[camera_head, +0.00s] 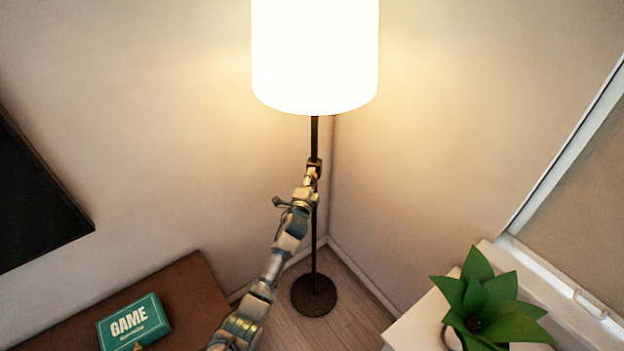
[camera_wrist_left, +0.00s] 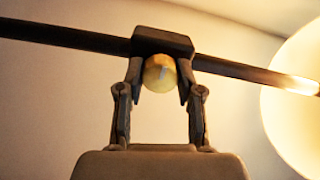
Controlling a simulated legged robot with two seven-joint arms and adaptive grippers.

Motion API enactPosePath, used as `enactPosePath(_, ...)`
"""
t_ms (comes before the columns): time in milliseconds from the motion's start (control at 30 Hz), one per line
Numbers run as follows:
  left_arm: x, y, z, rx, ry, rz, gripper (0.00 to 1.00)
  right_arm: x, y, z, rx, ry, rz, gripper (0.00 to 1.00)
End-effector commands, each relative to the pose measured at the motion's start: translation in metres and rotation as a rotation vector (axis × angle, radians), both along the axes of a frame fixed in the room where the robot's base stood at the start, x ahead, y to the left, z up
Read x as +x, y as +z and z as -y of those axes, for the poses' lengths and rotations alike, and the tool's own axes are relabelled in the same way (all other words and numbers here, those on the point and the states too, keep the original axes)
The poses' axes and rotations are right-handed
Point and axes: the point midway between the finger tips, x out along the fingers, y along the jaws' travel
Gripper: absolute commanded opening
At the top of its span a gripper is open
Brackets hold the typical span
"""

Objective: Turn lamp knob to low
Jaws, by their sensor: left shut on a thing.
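A floor lamp stands in the corner, with a glowing white shade (camera_head: 315,55) on a thin dark pole (camera_head: 314,230) and a round dark base (camera_head: 314,294). The lamp shade also shows at the right of the left wrist view (camera_wrist_left: 295,100). A dark block (camera_wrist_left: 163,42) sits on the pole, with a round brass-coloured knob (camera_wrist_left: 159,73) on it. My left gripper (camera_head: 312,175) reaches up to the pole below the shade. In the left wrist view its fingers (camera_wrist_left: 159,88) are shut on the knob, one on each side. My right gripper is not in view.
A brown table (camera_head: 190,295) with a green game box (camera_head: 134,324) is at the lower left. A green plant (camera_head: 485,308) stands on a white surface (camera_head: 415,322) at the lower right. Walls meet behind the lamp. A dark panel (camera_head: 35,195) is on the left wall.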

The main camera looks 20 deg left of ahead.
Motion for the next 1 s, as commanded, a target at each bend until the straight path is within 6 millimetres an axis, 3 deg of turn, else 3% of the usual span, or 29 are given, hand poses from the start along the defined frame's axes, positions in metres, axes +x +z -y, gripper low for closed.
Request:
enactPosePath(633, -0.0005, -0.0059, -0.0016, -0.046, 0.004, -0.009, 0.01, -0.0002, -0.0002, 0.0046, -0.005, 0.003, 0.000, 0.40)
enactPosePath(667, -0.0006, -0.0060, -0.0016, -0.046, 0.004, -0.009, 0.43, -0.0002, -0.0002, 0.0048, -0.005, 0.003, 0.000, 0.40)
enactPosePath(733, -0.0005, -0.0056, -0.0014, -0.046, 0.004, -0.009, 0.61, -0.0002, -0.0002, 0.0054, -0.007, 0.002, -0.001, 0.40)
enactPosePath(1000, -0.0008, -0.0025, -0.0002, -0.046, 0.002, -0.003, 0.61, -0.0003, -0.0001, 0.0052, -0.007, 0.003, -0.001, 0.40)
